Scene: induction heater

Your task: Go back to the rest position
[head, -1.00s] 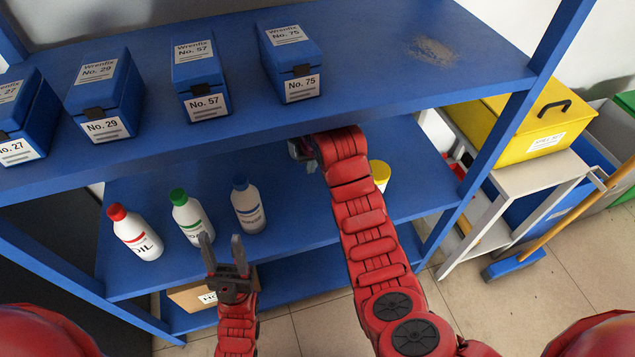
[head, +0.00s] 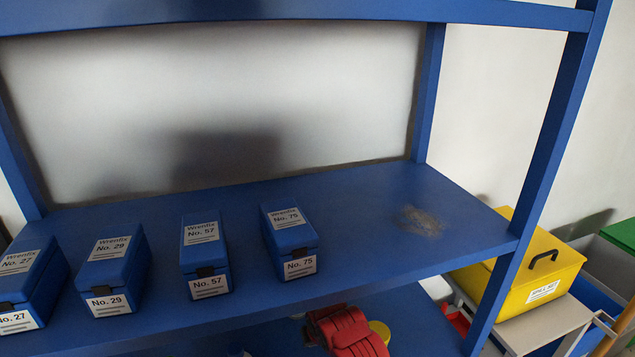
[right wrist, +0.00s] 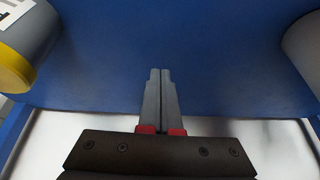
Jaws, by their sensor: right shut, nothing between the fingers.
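My right arm (head: 347,332) shows at the bottom of the head view, reaching under the blue shelf board; its gripper is hidden there. In the right wrist view my right gripper (right wrist: 159,75) is shut with its fingers together and nothing between them. It is over a blue shelf surface (right wrist: 215,65), with a grey container with a yellow end (right wrist: 30,50) to its left and a pale rounded object (right wrist: 305,50) at the right edge. My left gripper is out of the head view.
Blue boxes No. 27 (head: 30,280), No. 29 (head: 113,270), No. 57 (head: 204,257) and No. 75 (head: 289,244) stand on the shelf (head: 365,215). Shelf posts (head: 540,170) frame the right side. A yellow case (head: 535,275) sits on a cart beyond.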

